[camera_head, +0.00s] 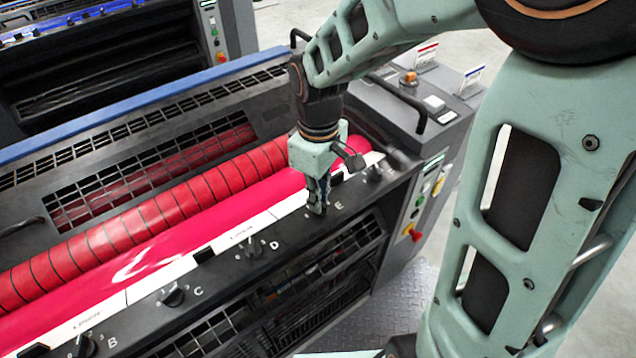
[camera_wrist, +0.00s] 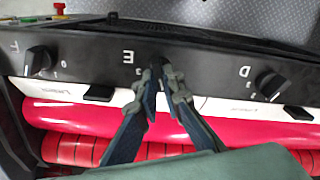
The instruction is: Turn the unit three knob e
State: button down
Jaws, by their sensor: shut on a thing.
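My gripper (camera_head: 317,208) reaches down to the dark panel strip (camera_head: 215,284) beside the letter E (camera_head: 339,206). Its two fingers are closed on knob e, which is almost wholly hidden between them. In the wrist view the fingertips (camera_wrist: 160,75) meet next to the upside-down letter E (camera_wrist: 128,56). How far knob e is turned cannot be seen. Knob D (camera_head: 252,250) stands to the left of my gripper in the head view, and to its right in the wrist view (camera_wrist: 270,85).
Knob C (camera_head: 173,297) and knob B (camera_head: 84,346) follow along the strip. Knob F (camera_wrist: 40,60) is on the other side. Red rollers (camera_head: 150,214) run behind the strip. A raised side housing with a black handle (camera_head: 408,104) and red button (camera_head: 412,233) stands right.

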jog(key=shift+n, duration=0.3)
jog(key=c, duration=2.1)
grip_release()
notch_tip(320, 180, up, 12)
jog(key=shift+r, duration=0.1)
jog(key=shift+w, duration=0.1)
